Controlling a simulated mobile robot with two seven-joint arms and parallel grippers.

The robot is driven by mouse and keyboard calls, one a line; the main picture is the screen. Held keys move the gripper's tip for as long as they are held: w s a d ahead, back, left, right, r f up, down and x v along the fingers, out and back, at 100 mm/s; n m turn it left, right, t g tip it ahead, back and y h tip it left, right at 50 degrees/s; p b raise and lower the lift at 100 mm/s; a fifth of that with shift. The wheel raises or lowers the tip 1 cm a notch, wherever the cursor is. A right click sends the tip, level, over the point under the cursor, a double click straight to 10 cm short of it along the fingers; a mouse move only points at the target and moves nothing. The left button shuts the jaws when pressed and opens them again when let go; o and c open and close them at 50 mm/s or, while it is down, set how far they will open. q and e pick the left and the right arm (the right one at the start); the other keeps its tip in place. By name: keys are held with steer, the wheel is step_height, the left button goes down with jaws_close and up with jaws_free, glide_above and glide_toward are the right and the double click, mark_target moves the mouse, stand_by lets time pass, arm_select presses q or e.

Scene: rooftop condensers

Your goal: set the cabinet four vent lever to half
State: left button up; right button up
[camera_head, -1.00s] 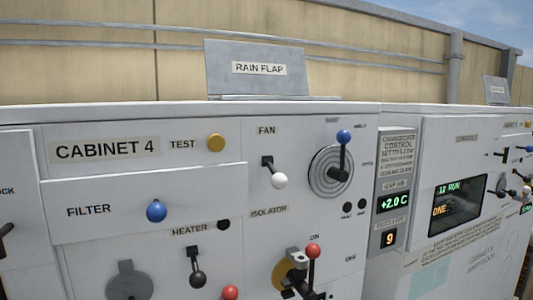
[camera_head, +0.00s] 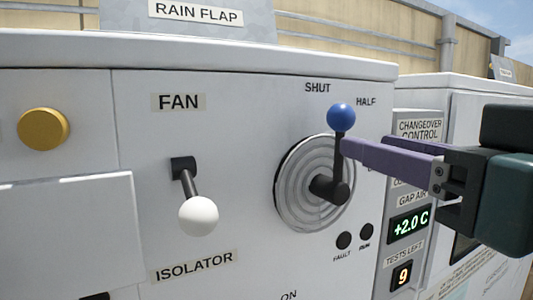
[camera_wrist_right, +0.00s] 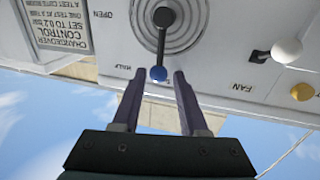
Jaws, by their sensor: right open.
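The vent lever (camera_head: 342,153) has a black stem and a blue ball knob, on a grey ringed dial (camera_head: 296,190). It points nearly straight up, with the SHUT label (camera_head: 317,87) above and HALF (camera_head: 366,101) up to the right. My right gripper (camera_head: 347,149) comes in from the right, its purple fingertips at the stem just below the ball. In the right wrist view, the open fingers (camera_wrist_right: 157,80) lie on either side of the blue ball (camera_wrist_right: 158,73). Contact cannot be told. The HALF label (camera_wrist_right: 123,66) shows there beside one finger. My left gripper is not in view.
The white-knobbed fan isolator lever (camera_head: 197,213) sticks out left of the dial. A yellow test button (camera_head: 43,129) is farther left. The changeover panel (camera_head: 410,200), reading +2.0 C and 9, stands right of the cabinet, partly behind my gripper.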

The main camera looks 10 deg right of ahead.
mark_target(340, 132)
steer(key=w, duration=0.4)
steer(key=w+a+p, duration=0.1)
steer(key=w, duration=0.1)
steer(key=shift+r, duration=0.15)
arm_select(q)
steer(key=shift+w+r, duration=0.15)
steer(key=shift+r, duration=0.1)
arm_select(e)
steer(key=shift+w, duration=0.65)
steer(key=shift+f, duration=0.2)
jaws_close()
steer(key=shift+r, duration=0.15)
